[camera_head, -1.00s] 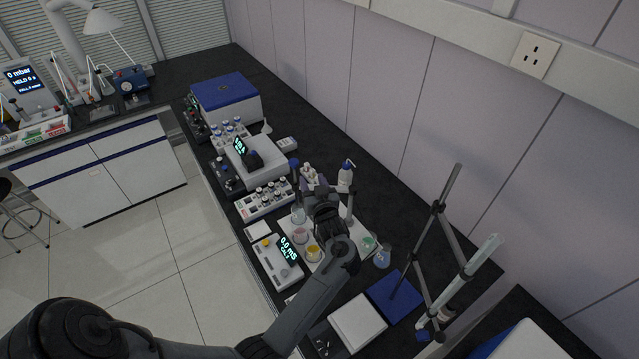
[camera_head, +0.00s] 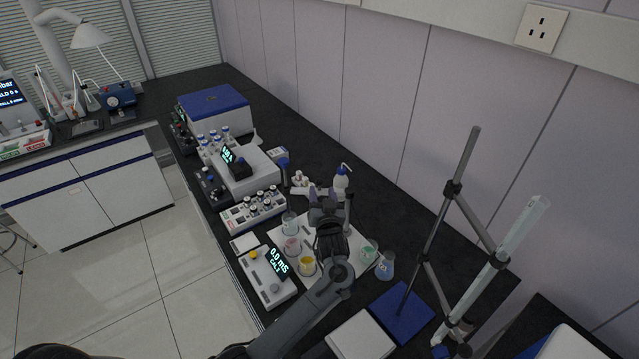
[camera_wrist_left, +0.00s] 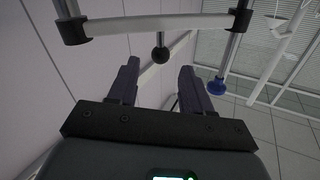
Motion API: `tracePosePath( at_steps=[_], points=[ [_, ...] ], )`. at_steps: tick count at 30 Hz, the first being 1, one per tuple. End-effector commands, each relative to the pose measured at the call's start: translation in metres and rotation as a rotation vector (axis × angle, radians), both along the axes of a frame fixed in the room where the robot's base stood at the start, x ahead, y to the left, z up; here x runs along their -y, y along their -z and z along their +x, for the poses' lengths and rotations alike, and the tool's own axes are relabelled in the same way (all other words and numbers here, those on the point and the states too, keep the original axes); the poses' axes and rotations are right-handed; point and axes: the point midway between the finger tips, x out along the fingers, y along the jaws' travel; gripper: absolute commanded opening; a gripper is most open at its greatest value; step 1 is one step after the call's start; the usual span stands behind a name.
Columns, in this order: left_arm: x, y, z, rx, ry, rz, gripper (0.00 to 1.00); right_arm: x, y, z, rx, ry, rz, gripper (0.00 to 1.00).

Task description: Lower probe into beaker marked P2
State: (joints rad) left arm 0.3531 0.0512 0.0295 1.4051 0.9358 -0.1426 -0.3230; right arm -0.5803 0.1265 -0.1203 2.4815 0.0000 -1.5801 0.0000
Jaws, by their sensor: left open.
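My left gripper (camera_head: 318,191) is over the back of a white tray (camera_head: 335,262). In the left wrist view, its two dark fingers (camera_wrist_left: 160,88) are apart with nothing between them. Ahead of them are a metal rod with a black ball end (camera_wrist_left: 160,52) and a rod with a blue knob (camera_wrist_left: 217,87). I cannot tell which, if either, is the probe. On the tray are a clear beaker (camera_head: 290,224), a pink one (camera_head: 292,247), a yellow one (camera_head: 307,267) and a green one (camera_head: 369,253). The P2 mark is not readable. My right gripper is not seen.
A meter (camera_head: 268,277) reading 0.0 mS lies left of the tray. A blue flask (camera_head: 385,267) stands at its right. A tall clamp stand (camera_head: 440,235) with a glass tube (camera_head: 500,270) is farther right. A wash bottle (camera_head: 341,180) is behind the gripper.

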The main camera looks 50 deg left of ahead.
Motion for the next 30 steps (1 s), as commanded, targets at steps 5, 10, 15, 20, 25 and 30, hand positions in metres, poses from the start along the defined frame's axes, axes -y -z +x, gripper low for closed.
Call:
tracePosePath(
  at_steps=[5,10,15,20,25,30],
  points=[
    [-0.025,0.0,0.017,-0.001,-0.002,0.001,0.49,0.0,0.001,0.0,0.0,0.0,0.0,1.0],
    [-0.041,0.0,0.028,0.0,-0.001,0.0,0.49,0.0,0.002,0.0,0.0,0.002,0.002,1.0],
    [-0.049,0.0,0.033,0.0,0.0,0.0,0.49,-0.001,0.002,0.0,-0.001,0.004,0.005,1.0],
    [-0.05,0.0,0.035,0.0,0.0,-0.001,0.49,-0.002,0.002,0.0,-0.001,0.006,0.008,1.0],
    [-0.05,0.0,0.034,0.0,0.0,-0.001,0.49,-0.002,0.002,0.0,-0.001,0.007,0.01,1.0],
    [-0.05,0.0,0.034,0.0,0.0,-0.001,0.23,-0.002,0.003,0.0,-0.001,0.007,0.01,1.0]
  ],
)
